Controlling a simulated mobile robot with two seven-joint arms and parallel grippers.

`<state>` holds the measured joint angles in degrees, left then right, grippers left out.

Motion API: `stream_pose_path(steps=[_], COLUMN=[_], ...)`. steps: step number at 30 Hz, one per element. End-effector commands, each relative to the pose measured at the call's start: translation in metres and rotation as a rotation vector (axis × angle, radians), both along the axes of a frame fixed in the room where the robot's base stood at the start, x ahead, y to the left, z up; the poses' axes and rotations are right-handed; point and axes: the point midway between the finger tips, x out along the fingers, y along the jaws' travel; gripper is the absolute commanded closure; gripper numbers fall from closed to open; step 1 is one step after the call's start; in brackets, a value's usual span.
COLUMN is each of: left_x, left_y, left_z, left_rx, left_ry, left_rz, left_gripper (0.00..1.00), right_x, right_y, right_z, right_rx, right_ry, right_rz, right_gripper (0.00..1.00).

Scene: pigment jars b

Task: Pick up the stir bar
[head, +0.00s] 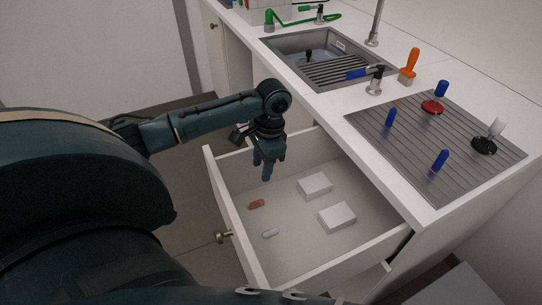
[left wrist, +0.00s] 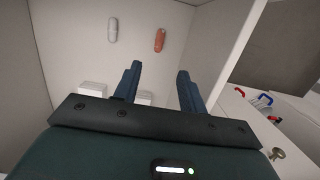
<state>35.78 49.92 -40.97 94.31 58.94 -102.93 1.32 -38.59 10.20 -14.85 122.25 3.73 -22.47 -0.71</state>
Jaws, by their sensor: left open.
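Two small capsule-shaped bars lie apart on the floor of the open white drawer (head: 290,258); I cannot tell which one the task means. The red bar (head: 256,204) is nearer my left gripper (head: 264,170), and the white bar (head: 270,233) lies further toward the bottom of the picture. My left gripper points down over the drawer, open and empty, above the floor and apart from both bars. In the left wrist view the red bar (left wrist: 159,40) shows ahead of the gap between the open fingers (left wrist: 158,74), and the white bar (left wrist: 112,30) is left of it. My right gripper is out of view.
Two white blocks (head: 315,185) (head: 337,217) lie in the drawer right of the bars. The drawer walls stand around them. The counter above holds a sink (head: 335,85), a grey ribbed mat (head: 460,150) with blue-handled items, and an orange brush (head: 409,64).

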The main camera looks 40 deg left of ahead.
Motion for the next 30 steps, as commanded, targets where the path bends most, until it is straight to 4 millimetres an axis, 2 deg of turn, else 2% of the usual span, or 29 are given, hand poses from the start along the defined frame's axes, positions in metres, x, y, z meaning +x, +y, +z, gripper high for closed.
stream_pose_path(steps=[5,13,22,30], left_x=[-0.002,-0.009,-0.012,-0.018], left_y=[0.001,0.004,0.006,0.008], left_z=[-0.018,-0.067,-0.091,-0.129], left_rx=[0.000,0.001,0.000,0.001], left_ry=[0.001,0.002,0.000,0.000], left_rz=[0.001,0.001,0.000,-0.001], left_gripper=[0.59,0.59,0.59,0.59], right_x=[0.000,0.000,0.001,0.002], right_y=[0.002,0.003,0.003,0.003], right_z=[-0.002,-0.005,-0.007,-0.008], right_rx=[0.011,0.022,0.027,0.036], right_ry=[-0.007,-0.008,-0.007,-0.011], right_rz=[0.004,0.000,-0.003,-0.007], right_gripper=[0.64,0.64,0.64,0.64])
